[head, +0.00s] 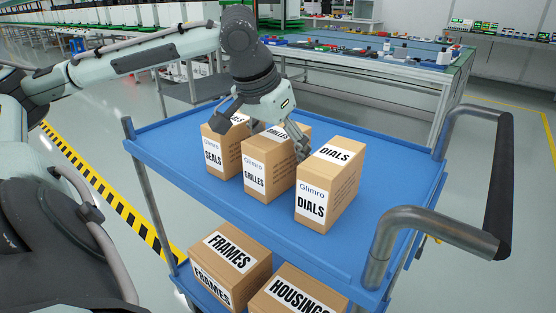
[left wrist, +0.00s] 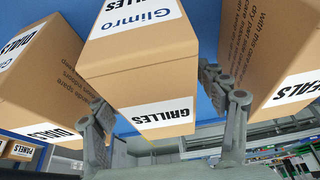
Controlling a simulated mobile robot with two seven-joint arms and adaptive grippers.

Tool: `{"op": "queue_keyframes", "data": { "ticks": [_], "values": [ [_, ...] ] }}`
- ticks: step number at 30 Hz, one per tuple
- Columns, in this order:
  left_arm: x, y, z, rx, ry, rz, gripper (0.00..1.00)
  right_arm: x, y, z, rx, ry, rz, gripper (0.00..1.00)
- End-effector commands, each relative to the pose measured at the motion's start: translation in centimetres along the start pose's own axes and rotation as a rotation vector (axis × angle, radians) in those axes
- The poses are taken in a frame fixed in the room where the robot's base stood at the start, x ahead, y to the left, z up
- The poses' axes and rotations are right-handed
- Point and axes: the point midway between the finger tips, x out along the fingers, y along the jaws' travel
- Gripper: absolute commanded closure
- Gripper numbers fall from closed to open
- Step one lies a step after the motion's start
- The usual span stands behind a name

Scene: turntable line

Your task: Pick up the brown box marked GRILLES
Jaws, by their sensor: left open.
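The brown box marked GRILLES (head: 257,179) stands upright on the blue top shelf of a cart, in the middle of three boxes. It also shows upside down in the left wrist view (left wrist: 140,62). My left gripper (head: 262,136) is open above it, pointing down. In the left wrist view its two fingers (left wrist: 160,98) straddle the box's top end, one on each side. I cannot tell whether either finger touches the box. My right gripper is not in view.
The SEALS box (head: 213,156) stands close on the left, the DIALS box (head: 311,207) close on the right, with narrow gaps. The cart's blue shelf (head: 375,205) is bare to the right. A cart handle (head: 440,228) rises there. FRAMES (head: 230,262) and HOUSINGS (head: 285,293) boxes sit below.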

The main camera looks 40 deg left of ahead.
Motion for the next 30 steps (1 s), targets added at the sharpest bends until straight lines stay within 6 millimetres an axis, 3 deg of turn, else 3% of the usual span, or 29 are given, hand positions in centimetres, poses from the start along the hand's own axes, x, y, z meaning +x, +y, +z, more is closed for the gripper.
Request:
{"op": "queue_keyframes", "data": {
  "ticks": [7, 23, 30],
  "values": [
    [0.00, 0.01, 0.01, 0.000, 0.000, 0.000, 0.28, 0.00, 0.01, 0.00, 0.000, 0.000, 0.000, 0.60],
    [0.02, 0.00, 0.02, 0.000, -0.001, 0.000, 0.93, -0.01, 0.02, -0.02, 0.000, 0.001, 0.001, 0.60],
    [-0.11, 0.00, -0.06, 0.000, 0.001, 0.000, 0.93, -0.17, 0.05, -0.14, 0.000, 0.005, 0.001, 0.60]
  ]
}}
